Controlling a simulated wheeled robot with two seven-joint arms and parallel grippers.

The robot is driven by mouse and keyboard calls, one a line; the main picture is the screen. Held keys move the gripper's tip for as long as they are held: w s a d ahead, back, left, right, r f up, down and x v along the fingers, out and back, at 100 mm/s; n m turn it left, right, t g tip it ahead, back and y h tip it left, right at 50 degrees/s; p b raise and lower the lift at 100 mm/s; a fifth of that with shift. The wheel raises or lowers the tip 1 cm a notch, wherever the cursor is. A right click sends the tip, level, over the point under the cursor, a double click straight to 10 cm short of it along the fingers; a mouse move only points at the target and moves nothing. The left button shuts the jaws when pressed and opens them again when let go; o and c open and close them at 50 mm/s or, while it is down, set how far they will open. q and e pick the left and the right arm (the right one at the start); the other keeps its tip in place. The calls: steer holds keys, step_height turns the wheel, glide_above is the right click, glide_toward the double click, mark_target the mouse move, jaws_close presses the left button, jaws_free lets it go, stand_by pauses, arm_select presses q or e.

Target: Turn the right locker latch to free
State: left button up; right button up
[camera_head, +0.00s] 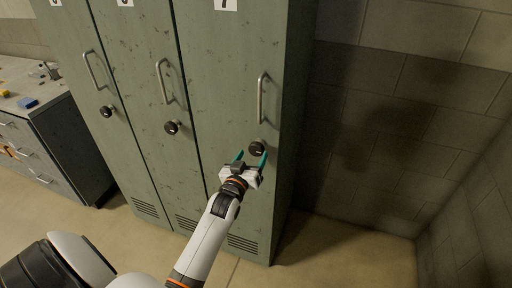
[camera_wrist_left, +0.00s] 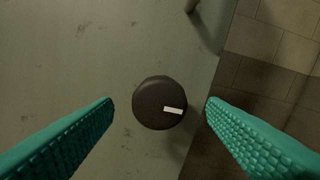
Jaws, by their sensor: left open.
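The right locker (camera_head: 222,85) is a green-grey metal door with a vertical handle (camera_head: 262,98). Its latch (camera_head: 257,148) is a round black knob below the handle. In the left wrist view the latch (camera_wrist_left: 159,103) sits between my fingers, with a white mark pointing right and slightly down. My left gripper (camera_head: 251,158) is open, its teal fingers (camera_wrist_left: 160,104) apart on either side of the knob, with visible gaps. Whether the fingertips reach past the knob's face, I cannot tell. My right gripper does not show.
Two more lockers stand to the left, with black knobs on the middle door (camera_head: 171,127) and left door (camera_head: 106,111). A grey drawer cabinet (camera_head: 62,139) stands at far left. A cinderblock wall (camera_head: 375,125) is on the right, with bare floor (camera_head: 345,245) before it.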

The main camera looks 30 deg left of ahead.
mark_target(255, 151)
arm_select(q)
steer(key=shift+x, duration=2.1)
steer(key=shift+c, duration=0.4)
steer(key=c, duration=0.9)
